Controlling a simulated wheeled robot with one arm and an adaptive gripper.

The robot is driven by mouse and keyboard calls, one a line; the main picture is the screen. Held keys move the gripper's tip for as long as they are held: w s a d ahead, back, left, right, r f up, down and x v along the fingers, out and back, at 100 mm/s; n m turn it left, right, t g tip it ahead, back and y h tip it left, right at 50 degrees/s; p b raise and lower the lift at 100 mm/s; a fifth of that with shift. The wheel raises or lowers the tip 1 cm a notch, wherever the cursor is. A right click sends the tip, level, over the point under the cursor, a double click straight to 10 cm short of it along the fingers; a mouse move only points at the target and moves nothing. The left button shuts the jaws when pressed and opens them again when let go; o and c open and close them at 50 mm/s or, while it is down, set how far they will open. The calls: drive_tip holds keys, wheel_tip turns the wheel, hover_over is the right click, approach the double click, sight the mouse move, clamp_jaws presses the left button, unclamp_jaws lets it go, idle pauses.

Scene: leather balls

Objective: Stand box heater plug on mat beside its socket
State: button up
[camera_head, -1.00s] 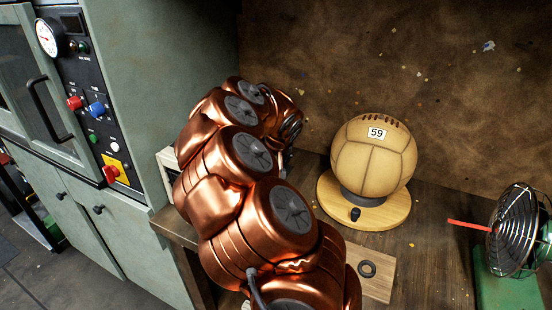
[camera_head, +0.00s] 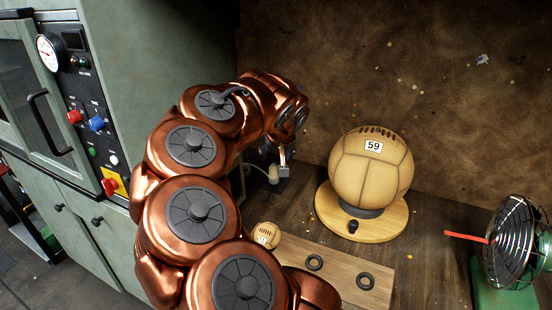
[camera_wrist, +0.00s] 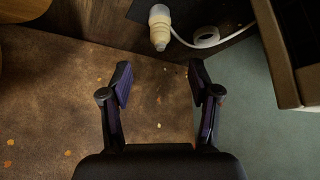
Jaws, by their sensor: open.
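The cream plug (camera_wrist: 160,27) shows at the top of the wrist view, with a paler end and a grey tip, close to a white cord. It also shows in the head view (camera_head: 272,173), low beside my gripper (camera_head: 284,168).
A large ball marked 59 (camera_head: 370,168) rests on a round wooden base (camera_head: 402,222). A board (camera_head: 345,275) with dark rings and a small ball (camera_head: 266,235) lie in front. A fan (camera_head: 512,240) stands right, a green cabinet (camera_head: 200,50) left. A dark box (camera_wrist: 290,45) edges the wrist view.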

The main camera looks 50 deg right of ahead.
drive_tip(key=shift+s+a+r, duration=0.2)
drive_tip(key=shift+r, duration=0.25)
